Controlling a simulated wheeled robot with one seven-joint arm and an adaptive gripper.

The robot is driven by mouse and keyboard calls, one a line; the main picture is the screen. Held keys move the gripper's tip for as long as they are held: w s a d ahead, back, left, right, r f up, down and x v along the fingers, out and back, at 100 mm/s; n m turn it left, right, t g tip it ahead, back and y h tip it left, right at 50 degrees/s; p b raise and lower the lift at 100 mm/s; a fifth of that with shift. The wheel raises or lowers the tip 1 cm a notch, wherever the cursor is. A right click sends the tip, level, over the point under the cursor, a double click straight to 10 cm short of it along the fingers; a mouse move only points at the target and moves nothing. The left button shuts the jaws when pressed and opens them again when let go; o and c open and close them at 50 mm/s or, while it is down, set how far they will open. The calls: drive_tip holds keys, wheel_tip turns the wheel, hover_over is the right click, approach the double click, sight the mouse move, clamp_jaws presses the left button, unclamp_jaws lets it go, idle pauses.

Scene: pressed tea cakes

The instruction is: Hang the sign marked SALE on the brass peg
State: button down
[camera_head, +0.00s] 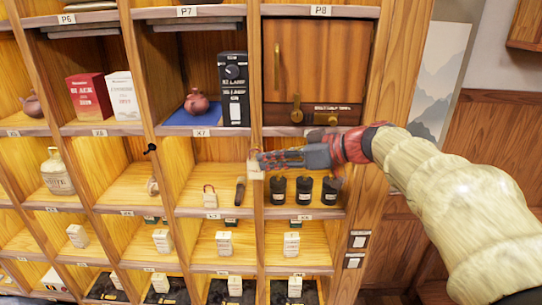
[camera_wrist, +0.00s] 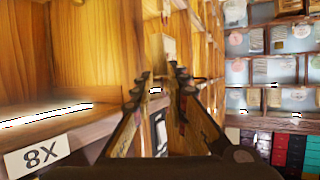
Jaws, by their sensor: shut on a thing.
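My gripper (camera_head: 260,162) reaches in from the right, in front of the upright between two shelf columns. It is shut on a small pale thing (camera_head: 254,171), probably the sign, mostly hidden by the fingers; no SALE lettering is readable. In the wrist view, my gripper's fingertips (camera_wrist: 160,85) stand apart, with a pale panel (camera_wrist: 163,46) beyond them. A dark peg (camera_head: 150,148) sticks out of an upright to the left. I cannot make out a brass peg with certainty.
A wooden cabinet (camera_head: 319,60) with brass fittings fills the upper right cubby. Several black canisters (camera_head: 303,189) stand just below my arm. A small pale tag with a loop (camera_head: 210,198) and a dark upright thing (camera_head: 240,190) stand to the left. A pink teapot (camera_head: 196,103) is above.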

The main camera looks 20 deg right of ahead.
drive_tip(key=shift+w+d+f+b, duration=0.25)
drive_tip(key=shift+w+b, duration=0.15)
drive_tip(key=shift+w, duration=0.1)
drive_tip(key=shift+w+d+f+b, duration=0.15)
drive_tip(key=shift+w+d+b, duration=0.05)
drive_tip(key=shift+w+b, duration=0.25)
drive_tip(key=shift+f, duration=0.1)
drive_tip(key=shift+w+b, duration=0.2)
drive_tip(key=shift+b, duration=0.25)
drive_tip(key=shift+r, duration=0.25)
drive_tip(key=c, duration=1.7)
unclamp_jaws()
drive_tip(key=shift+f, duration=0.1)
drive_tip(key=o, duration=0.4)
drive_tip(key=shift+c, duration=0.2)
